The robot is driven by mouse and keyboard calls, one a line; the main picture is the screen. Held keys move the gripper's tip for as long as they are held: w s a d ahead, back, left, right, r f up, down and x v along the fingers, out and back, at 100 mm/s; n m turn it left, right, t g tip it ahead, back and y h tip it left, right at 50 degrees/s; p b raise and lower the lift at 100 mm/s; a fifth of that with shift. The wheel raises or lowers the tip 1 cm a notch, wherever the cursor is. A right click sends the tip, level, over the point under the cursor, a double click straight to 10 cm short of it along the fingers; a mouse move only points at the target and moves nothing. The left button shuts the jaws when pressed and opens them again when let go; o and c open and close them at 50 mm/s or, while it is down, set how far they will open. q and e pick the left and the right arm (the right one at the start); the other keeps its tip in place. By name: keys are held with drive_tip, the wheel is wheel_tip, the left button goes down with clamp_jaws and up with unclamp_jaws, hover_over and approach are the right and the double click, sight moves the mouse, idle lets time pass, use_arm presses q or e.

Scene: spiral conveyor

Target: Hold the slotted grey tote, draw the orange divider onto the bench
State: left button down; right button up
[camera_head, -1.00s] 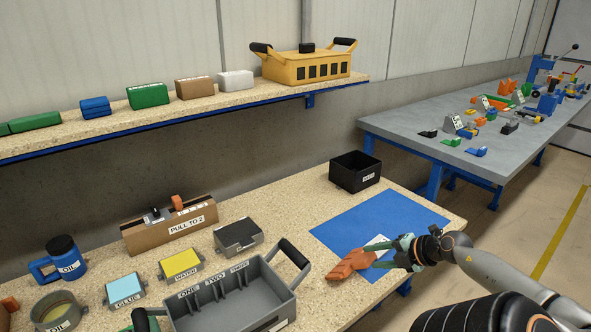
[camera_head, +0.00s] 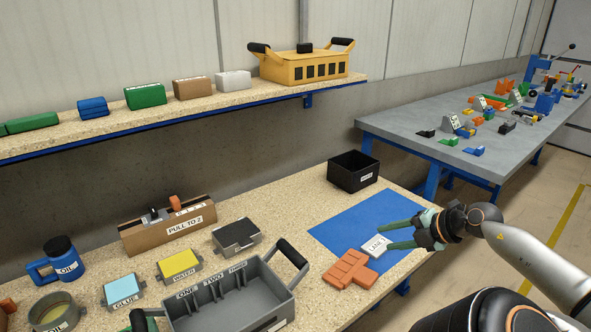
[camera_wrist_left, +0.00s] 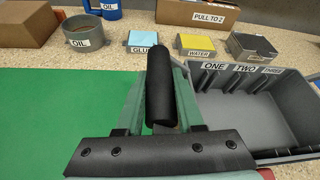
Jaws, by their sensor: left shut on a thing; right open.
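The slotted grey tote (camera_head: 228,300) stands on the bench, with slots labelled ONE, TWO and THREE; it also shows in the left wrist view (camera_wrist_left: 255,110). My left gripper (camera_wrist_left: 160,88) is shut on the tote's black left handle. The orange divider (camera_head: 349,269) lies flat on the bench at the front edge of the blue mat, right of the tote.
A white LANE label (camera_head: 376,246) lies by the right fingertips. A black bin (camera_head: 353,172) stands behind the blue mat (camera_head: 350,222). Behind the tote are a PULL TO 2 box (camera_head: 168,229), GLUE (camera_head: 123,289) and WATER (camera_head: 179,265) containers. The mat's back half is clear.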

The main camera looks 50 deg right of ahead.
use_arm(q)
drive_tip(key=shift+s+f, duration=0.1)
drive_tip(key=shift+f, duration=0.1)
drive_tip(key=shift+c, duration=2.3)
unclamp_jaws()
drive_tip(key=shift+r, duration=0.15)
drive_tip(key=v, duration=1.2)
